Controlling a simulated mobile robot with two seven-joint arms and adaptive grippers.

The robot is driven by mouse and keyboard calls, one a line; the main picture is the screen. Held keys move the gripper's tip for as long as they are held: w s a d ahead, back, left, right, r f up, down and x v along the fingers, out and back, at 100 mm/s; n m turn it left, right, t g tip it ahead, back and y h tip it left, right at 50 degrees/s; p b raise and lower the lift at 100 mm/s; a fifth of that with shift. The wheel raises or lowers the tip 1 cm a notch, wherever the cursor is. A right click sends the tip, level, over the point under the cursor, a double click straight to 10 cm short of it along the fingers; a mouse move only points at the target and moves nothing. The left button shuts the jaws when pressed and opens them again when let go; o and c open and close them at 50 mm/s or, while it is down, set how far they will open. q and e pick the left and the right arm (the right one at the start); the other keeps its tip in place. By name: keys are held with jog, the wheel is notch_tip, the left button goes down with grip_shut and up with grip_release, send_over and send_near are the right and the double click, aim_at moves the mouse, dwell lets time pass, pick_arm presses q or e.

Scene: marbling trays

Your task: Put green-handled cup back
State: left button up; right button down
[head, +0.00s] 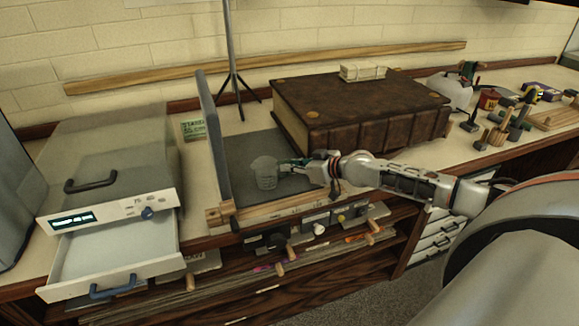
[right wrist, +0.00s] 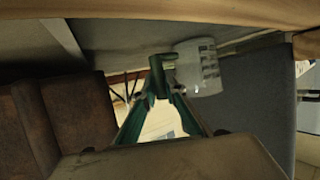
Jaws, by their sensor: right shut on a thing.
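The translucent grey cup (head: 264,175) is upright in the head view, over the front of a dark grey board (head: 250,148). I cannot tell whether it touches the board. My right gripper (head: 287,165) reaches it from the right and is shut on its handle side. My left gripper is in neither view.
A grey upright panel (head: 212,130) stands left of the cup, and a large brown book (head: 360,105) lies behind my right arm. At left, a device (head: 115,170) has its drawer (head: 110,255) pulled open. A wooden strip (head: 290,203) edges the board's front. Small tools crowd the right.

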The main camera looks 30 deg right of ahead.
jog(key=c, duration=2.1)
grip_release()
jog(key=shift+f, duration=0.15)
jog(key=shift+p+v, duration=0.85)
jog(key=shift+v, duration=3.1)
jog(key=shift+a, duration=0.2)
